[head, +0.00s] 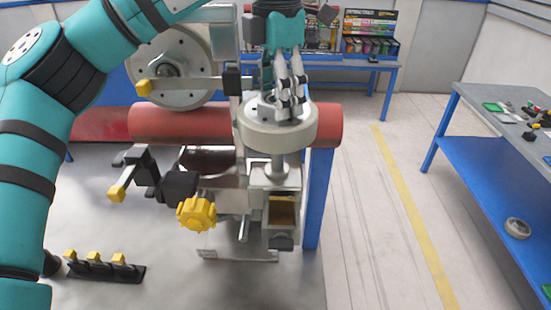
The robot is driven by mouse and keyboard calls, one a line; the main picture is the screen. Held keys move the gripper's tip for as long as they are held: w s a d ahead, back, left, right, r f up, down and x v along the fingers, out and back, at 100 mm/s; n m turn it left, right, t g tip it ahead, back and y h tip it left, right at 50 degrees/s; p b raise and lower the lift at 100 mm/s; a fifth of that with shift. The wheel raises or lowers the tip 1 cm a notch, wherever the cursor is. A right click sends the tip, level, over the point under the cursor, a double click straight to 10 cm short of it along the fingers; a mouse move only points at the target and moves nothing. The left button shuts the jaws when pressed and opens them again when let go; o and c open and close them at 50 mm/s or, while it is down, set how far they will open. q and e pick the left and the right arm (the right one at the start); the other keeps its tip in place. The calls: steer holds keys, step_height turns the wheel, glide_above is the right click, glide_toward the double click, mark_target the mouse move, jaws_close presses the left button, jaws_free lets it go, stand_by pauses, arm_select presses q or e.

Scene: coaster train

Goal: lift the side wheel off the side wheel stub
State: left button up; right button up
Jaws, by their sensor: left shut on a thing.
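The side wheel (250,134) is a pale grey, thick disc lying flat in the middle of the head view. My left gripper (288,108) comes down from above and is shut on the raised hub at the wheel's centre. A short grey upright post, which looks like the side wheel stub (279,166), shows directly below the wheel. The wheel hides the top of the post, so I cannot tell whether the wheel still sits around it or is just clear of it. My right gripper is not in view.
A yellow knob (196,214) and black-and-yellow levers sit in front left. A blue workbench (490,150) stands at right; the floor between is clear.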

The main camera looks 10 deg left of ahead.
arm_select(q)
steer(key=shift+r, duration=0.8)
steer(key=shift+r, duration=0.1)
steer(key=shift+w+r, duration=0.1)
steer(key=shift+r, duration=1.65)
jaws_close()
steer(key=shift+s+r, duration=0.15)
steer(key=shift+s, duration=0.05)
steer(key=shift+o, duration=0.4)
jaws_free()
steer(key=shift+w+f, duration=0.1)
steer(key=shift+f, duration=0.15)
steer(key=o, duration=0.4)
steer(key=shift+d+r, duration=0.1)
steer(key=shift+r, duration=0.05)
